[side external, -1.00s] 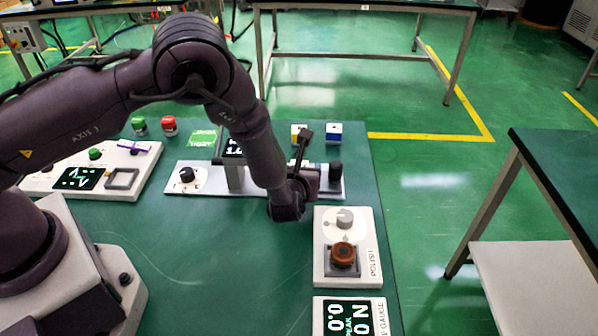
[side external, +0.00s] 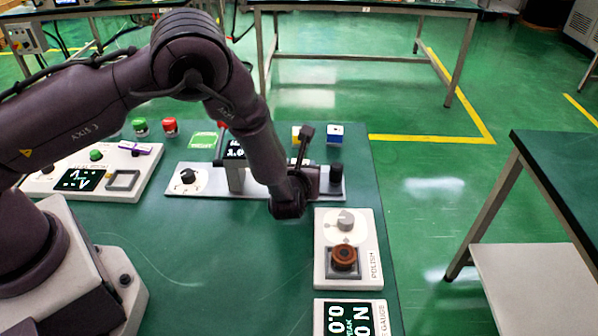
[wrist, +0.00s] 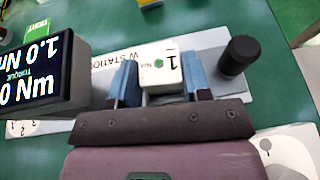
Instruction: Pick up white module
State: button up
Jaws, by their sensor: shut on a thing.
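The white module (wrist: 160,78) is a small white block marked with a "1" and a green hexagon, seen in the wrist view. My gripper (wrist: 160,80) is shut on it, with one blue finger pressed against each side. The module is over the grey-white station panel (wrist: 208,60); I cannot tell whether it touches the panel. In the side view my gripper (side external: 318,182) is at the right part of that panel and hides the module.
A black knob (wrist: 239,56) stands close to the right finger. A torque display (wrist: 38,72) rises at the left. The POLISH panel (side external: 322,272) lies in front, and a blue-and-white cube (side external: 335,134) sits behind. Bare green table lies left of the POLISH panel.

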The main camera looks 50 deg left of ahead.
jog(key=r, duration=0.3)
jog(key=shift+s, duration=0.2)
jog(key=s+a+r, duration=0.1)
jog(key=s+r, duration=1.2)
jog(key=r, duration=0.1)
jog(key=w+a, duration=0.7)
jog(key=a, duration=0.4)
jog(key=a+n, duration=0.1)
jog(key=a, duration=1.8)
jog(key=shift+g+y, duration=0.3)
jog(key=shift+g, duration=0.2)
jog(key=f, duration=1.5)
jog(key=shift+s+d+f, duration=0.1)
jog(key=shift+s, duration=0.1)
jog(key=shift+f, duration=2.1)
